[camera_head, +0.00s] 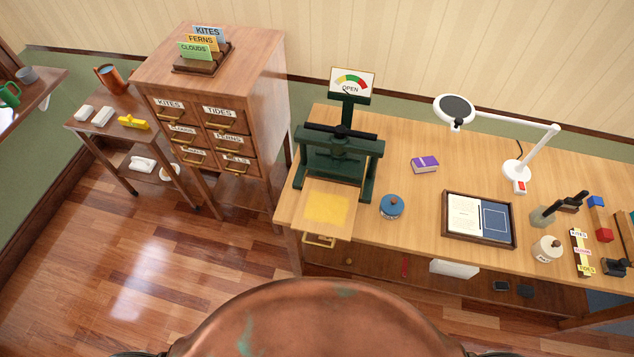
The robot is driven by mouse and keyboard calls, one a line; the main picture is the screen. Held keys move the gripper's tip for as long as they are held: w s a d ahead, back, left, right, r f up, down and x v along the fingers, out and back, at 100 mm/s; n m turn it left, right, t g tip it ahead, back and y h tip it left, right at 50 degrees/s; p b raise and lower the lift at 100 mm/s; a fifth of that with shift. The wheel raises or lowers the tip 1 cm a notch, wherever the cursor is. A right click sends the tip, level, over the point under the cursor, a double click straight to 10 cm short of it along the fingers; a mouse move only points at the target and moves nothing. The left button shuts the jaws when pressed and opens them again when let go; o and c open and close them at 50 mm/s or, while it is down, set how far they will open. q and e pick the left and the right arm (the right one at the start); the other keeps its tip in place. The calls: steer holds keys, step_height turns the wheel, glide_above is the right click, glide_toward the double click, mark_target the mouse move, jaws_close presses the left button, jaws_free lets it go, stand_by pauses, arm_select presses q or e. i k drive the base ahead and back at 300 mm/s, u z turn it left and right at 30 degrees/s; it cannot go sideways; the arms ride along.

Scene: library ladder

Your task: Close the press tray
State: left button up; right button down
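The press (340,160) is a dark green frame with a black crossbar on top, standing at the left end of the wooden desk. Its press tray (308,217) is a light wooden board pulled out toward me, with a yellow sheet or pad (327,208) on it. A brass handle (319,241) is at the tray's front edge, past the desk's front. A dial sign (351,84) above the press reads OPEN. Neither of my grippers shows in the head view.
A blue-lidded jar (391,207) stands close to the right of the tray. A purple book (424,164), a framed board (479,219) and a white lamp (516,170) are further right. A drawer cabinet (208,90) stands left; open floor lies before it.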

mark_target(327, 207)
steer(key=z, duration=1.3)
steer(key=k, duration=0.8)
steer(key=u, duration=1.4)
